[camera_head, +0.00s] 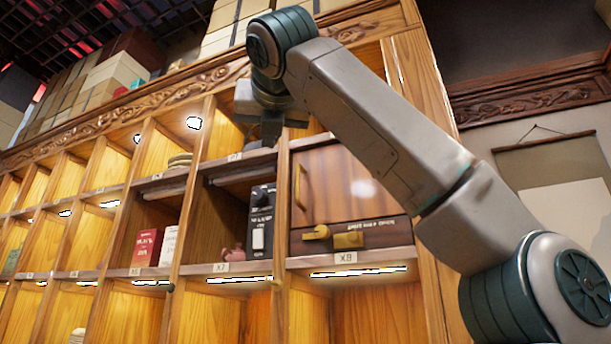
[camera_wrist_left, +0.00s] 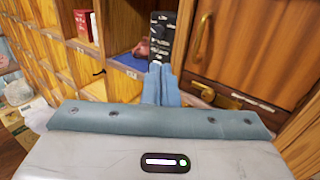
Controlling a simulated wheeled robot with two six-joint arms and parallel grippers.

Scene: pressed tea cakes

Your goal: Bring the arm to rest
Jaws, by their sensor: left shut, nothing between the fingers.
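My left arm reaches across the right side of the head view, up and over to the shelf. My left gripper (camera_head: 270,132) hangs in front of the upper part of the shelf, above and left of the closed wooden door. It is shut and nothing shows between its fingers. In the left wrist view the blue-grey fingers (camera_wrist_left: 161,82) are together, in front of the black box (camera_wrist_left: 160,38). They look apart from the shelf, but the exact gap cannot be told. My right gripper is in neither view.
The wooden shelf has a closed door (camera_head: 350,185) with brass fittings (camera_head: 330,237). Left of it stand a black box (camera_head: 261,222), a small pink pot (camera_head: 233,253), a red box (camera_head: 147,247) and a white box (camera_head: 168,246). Lower compartments near the door look empty.

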